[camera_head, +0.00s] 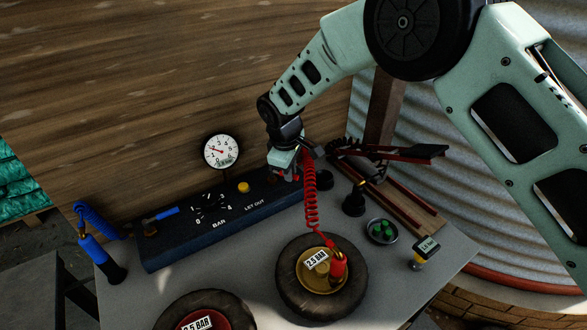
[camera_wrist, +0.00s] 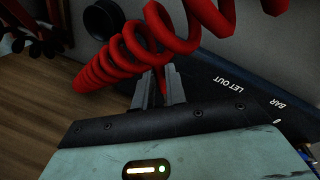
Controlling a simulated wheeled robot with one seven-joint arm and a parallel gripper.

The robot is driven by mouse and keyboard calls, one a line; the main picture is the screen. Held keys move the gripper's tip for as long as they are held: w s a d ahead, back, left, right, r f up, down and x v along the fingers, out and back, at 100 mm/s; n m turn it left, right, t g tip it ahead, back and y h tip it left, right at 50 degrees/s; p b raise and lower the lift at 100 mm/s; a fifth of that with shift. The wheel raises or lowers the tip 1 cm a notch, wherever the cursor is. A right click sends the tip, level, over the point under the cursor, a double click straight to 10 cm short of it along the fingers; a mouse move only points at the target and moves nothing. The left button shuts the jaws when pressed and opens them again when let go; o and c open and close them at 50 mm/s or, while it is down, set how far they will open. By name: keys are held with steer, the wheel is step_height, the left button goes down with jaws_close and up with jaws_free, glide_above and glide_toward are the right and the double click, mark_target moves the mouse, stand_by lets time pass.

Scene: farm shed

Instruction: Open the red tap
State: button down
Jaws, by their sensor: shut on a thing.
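My gripper (camera_head: 287,175) is at the right end of the dark blue panel (camera_head: 175,247), beside the red coiled hose (camera_head: 311,200). In the wrist view the two fingers (camera_wrist: 160,88) are close together, shut on a small red part (camera_wrist: 171,77) behind the hose coils. It appears to be the red tap's lever; the fingers and coils hide most of it, so its angle cannot be told. The hose runs down to a red fitting (camera_head: 338,268) on the tyre with the yellow hub.
A blue-handled tap (camera_head: 166,213) is on the panel's left part, and a yellow button (camera_head: 243,187) nearer the middle. A gauge (camera_head: 221,152) stands behind. Tyres (camera_head: 290,300), a small dish (camera_head: 381,231) and a black stand (camera_head: 354,203) occupy the bench (camera_head: 235,268).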

steer(key=m, duration=0.1)
steer(key=s+a+m, duration=0.1)
steer(key=m, duration=0.1)
steer(key=shift+s+h, duration=0.2)
steer(key=shift+h, duration=0.1)
steer(key=shift+s+a+m+g, duration=0.15)
steer(key=shift+s+a+m, duration=0.1)
steer(key=shift+m, duration=0.5)
steer(key=shift+s+a+m+g, duration=0.1)
steer(key=shift+a+m+g, duration=0.1)
steer(key=shift+m, duration=0.55)
steer(key=shift+b, duration=0.3)
steer(key=c, duration=1.4)
jaws_free()
steer(key=shift+c, duration=0.2)
step_height(320, 180, up, 17)
steer(key=s+a+b, duration=0.1)
steer(key=s+a, duration=0.1)
steer(key=shift+a+b, duration=0.35)
steer(key=shift+a, duration=0.05)
steer(key=shift+s+d+r, duration=0.1)
